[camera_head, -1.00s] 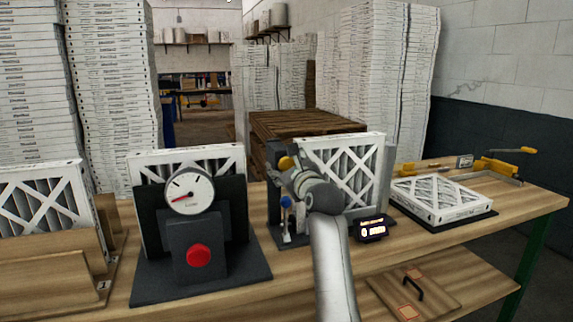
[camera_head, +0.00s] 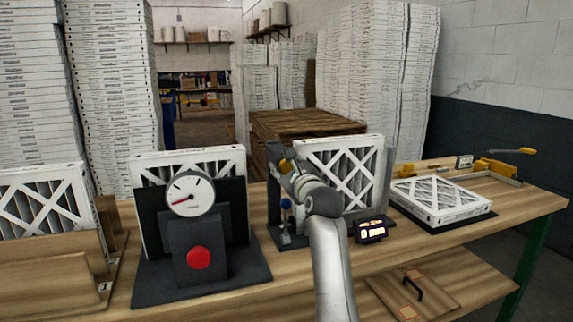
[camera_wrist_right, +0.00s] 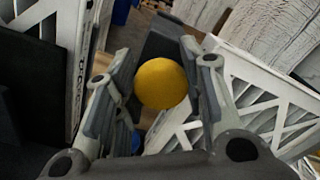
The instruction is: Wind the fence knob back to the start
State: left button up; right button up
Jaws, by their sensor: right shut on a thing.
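The round yellow fence knob (camera_wrist_right: 161,83) sits between the two fingers of my right gripper (camera_wrist_right: 160,92) in the right wrist view, and the fingers are shut on it. In the head view my right gripper (camera_head: 287,170) is at the dark fence fixture (camera_head: 274,200), left of an upright white-framed filter (camera_head: 345,172). There my gripper hides most of the knob. A small display (camera_head: 371,230) in front of the filter appears to read 0 mm. My left gripper is not in view.
A dial gauge (camera_head: 190,194) with a red button (camera_head: 198,258) stands on the left. Another filter (camera_head: 441,197) lies flat on the right, near a yellow clamp (camera_head: 497,168).

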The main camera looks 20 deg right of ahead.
jog(key=n+p, duration=0.3)
jog(key=n, duration=0.1)
jog(key=shift+p, duration=0.35)
jog(key=n+p, duration=0.3)
jog(key=n, duration=0.2)
jog(key=shift+n, duration=0.3)
jog(key=n+p, duration=0.3)
jog(key=n, duration=0.2)
jog(key=shift+f, duration=0.2)
jog(key=n+p, duration=0.2)
jog(key=n, duration=0.4)
jog(key=shift+f+n, duration=0.15)
jog(key=shift+n, duration=0.25)
jog(key=n+p, duration=0.1)
jog(key=n, duration=0.5)
jog(key=shift+d+p, duration=0.1)
jog(key=shift+p, duration=0.25)
jog(key=n+p, duration=0.1)
jog(key=n, duration=0.5)
jog(key=shift+d+n, duration=0.1)
jog(key=shift+n, duration=0.3)
jog(key=n+p, duration=0.2)
jog(key=n, duration=0.4)
jog(key=shift+d, duration=0.15)
jog(key=n+p, duration=0.1)
jog(key=n, duration=0.5)
jog(key=shift+n, duration=0.3)
